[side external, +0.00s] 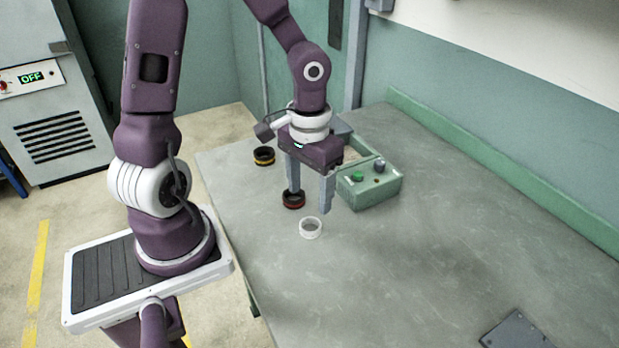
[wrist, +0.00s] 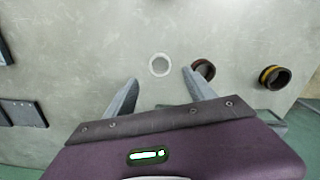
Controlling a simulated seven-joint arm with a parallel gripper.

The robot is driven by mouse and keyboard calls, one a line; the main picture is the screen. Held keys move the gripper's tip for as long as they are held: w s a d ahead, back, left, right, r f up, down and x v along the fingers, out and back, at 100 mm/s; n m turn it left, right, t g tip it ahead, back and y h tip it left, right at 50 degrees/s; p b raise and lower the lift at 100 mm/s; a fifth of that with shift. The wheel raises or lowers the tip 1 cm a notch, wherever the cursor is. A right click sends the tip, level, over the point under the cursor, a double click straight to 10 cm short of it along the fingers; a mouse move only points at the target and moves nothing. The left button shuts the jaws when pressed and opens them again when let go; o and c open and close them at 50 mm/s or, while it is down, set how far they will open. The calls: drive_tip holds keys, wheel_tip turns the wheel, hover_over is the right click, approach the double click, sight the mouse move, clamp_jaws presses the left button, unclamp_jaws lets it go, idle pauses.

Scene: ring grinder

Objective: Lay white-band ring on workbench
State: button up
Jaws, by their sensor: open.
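A pale white ring (side external: 311,235), the only white one in view, lies flat on the grey workbench (side external: 440,250), near the middle left of its top. In the wrist view the white ring (wrist: 160,75) sits just beyond the gap between my fingertips. My gripper (side external: 311,199) points down with its fingers apart and nothing between them. In the side view its fingertips are a little above and behind the white ring, apart from it. My gripper (wrist: 160,77) also shows open in the wrist view.
A dark red-banded ring (side external: 293,205) is close by my left finger in the side view. A dark yellow-banded ring (side external: 264,161) lies farther back. A green control box (side external: 370,195) stands right of my gripper. A dark plate (side external: 515,332) lies at the front right; the bench between is clear.

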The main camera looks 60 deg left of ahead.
drive_tip(key=s+d+r+m+t, duration=0.1)
drive_tip(key=s+d+r+t, duration=0.1)
drive_tip(key=s+r, duration=0.3)
drive_tip(key=s+d+r+m+t, duration=0.2)
drive_tip(key=s+r, duration=0.3)
drive_tip(key=r, duration=0.6)
drive_tip(key=shift+d+t, duration=0.35)
drive_tip(key=shift+t, duration=0.45)
drive_tip(key=shift+s+r, duration=0.1)
